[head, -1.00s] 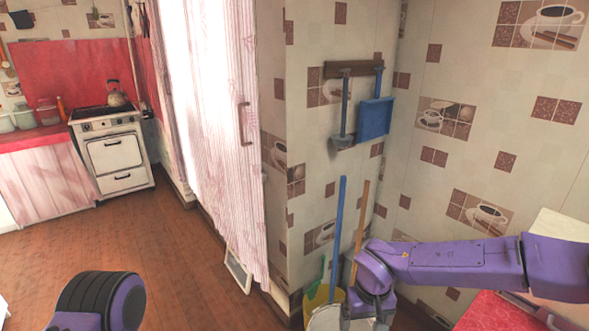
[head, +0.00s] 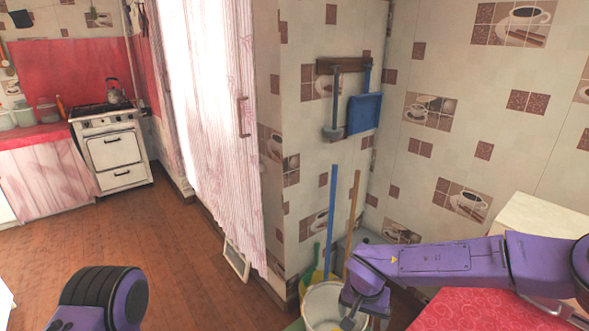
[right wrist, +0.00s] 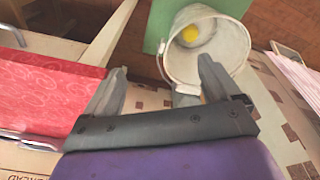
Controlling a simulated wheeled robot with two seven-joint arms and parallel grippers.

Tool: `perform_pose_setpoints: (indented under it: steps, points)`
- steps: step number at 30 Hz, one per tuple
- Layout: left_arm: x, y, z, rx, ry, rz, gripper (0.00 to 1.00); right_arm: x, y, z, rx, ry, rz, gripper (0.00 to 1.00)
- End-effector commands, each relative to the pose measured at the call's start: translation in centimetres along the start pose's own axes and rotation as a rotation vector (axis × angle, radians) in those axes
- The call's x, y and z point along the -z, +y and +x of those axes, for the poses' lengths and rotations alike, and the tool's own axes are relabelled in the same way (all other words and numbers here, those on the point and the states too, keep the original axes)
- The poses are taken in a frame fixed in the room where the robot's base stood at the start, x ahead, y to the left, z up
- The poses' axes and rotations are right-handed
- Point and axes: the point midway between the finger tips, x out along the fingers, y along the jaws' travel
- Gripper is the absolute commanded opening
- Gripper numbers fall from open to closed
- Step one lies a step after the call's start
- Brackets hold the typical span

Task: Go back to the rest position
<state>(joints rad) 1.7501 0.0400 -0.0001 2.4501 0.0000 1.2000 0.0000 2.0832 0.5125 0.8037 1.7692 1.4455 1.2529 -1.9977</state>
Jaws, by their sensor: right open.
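My right gripper (head: 352,314) is at the lower middle of the head view, with its purple arm reaching in from the right. In the right wrist view its two grey fingers (right wrist: 162,78) stand apart with nothing between them. A whitish bucket (head: 321,298) is just left of and below it in the head view, and it shows beyond the fingertips in the right wrist view (right wrist: 228,42). I cannot tell whether a finger touches it. Of my left arm only a purple and black part shows at the bottom left; its gripper is out of view.
A red patterned counter (head: 470,310) lies under my right arm. A blue pole (head: 332,215) and a wooden pole (head: 352,220) lean by the wall corner. A blue dustpan (head: 364,113) hangs above. A white stove (head: 113,150) stands far left. The brown floor (head: 185,240) at centre-left is clear.

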Motion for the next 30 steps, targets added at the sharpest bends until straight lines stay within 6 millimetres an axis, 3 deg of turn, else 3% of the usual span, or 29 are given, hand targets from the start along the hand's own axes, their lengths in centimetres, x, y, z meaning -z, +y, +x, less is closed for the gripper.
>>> perform_pose_setpoints:
  steps: [4,8,11,13,16,18,22,25,30]
  points:
    - [0.0,0.0,0.0,0.000,0.000,0.000,1.00,-0.2,1.7,2.2,-0.054,0.113,0.179,0.90]
    - [0.0,0.0,0.0,0.000,0.000,0.000,1.00,-1.8,4.4,6.0,-0.090,0.270,0.351,0.90]
    - [0.0,0.0,0.0,0.000,0.000,0.000,1.00,-4.7,7.2,9.7,-0.065,0.389,0.447,0.90]
    - [0.0,0.0,0.0,0.000,0.000,0.000,1.00,-7.7,9.5,12.2,-0.021,0.432,0.476,0.90]
    - [0.0,0.0,0.0,0.000,0.000,0.000,1.00,-13.7,13.8,15.1,0.040,0.406,0.452,0.90]
    - [0.0,0.0,0.0,0.000,0.000,0.000,1.00,-17.7,17.0,16.1,0.044,0.348,0.390,0.90]
    - [0.0,0.0,0.0,0.000,0.000,0.000,1.00,-22.5,21.9,16.4,-0.021,0.259,0.213,0.90]
    - [0.0,0.0,0.0,0.000,0.000,0.000,1.00,-23.6,24.4,16.6,-0.076,0.241,0.162,0.90]
    - [0.0,0.0,0.0,0.000,0.000,0.000,1.00,-24.2,24.6,16.8,-0.084,0.230,0.152,0.90]
